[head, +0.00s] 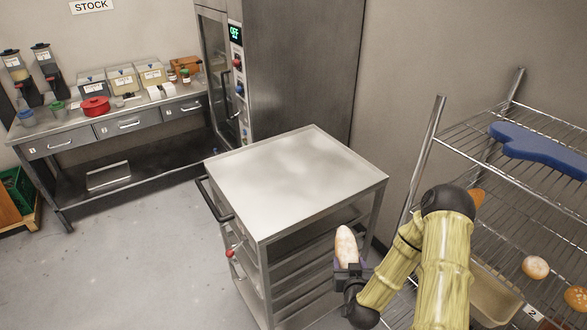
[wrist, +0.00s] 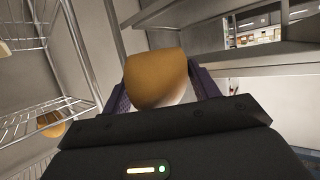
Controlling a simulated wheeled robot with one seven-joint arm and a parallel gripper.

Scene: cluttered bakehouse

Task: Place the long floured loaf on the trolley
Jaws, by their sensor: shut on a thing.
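The long floured loaf (head: 346,246) is pale and floury on top and stands upright in my gripper (head: 348,270). In the wrist view the loaf's brown end (wrist: 155,78) shows between the two purple fingers. My gripper is shut on it. In the head view the loaf appears just right of the trolley's front right side, in front of its lower shelves. The trolley (head: 295,180) is a metal cart with a bare light top, a black handle at its left and several shelves below.
A wire rack (head: 437,130) at the right holds a blue mitt-shaped thing (head: 540,147) and several breads, one a round roll (head: 536,267). A tall steel oven (head: 290,70) stands behind the trolley. A workbench (head: 105,125) with containers is at the back left.

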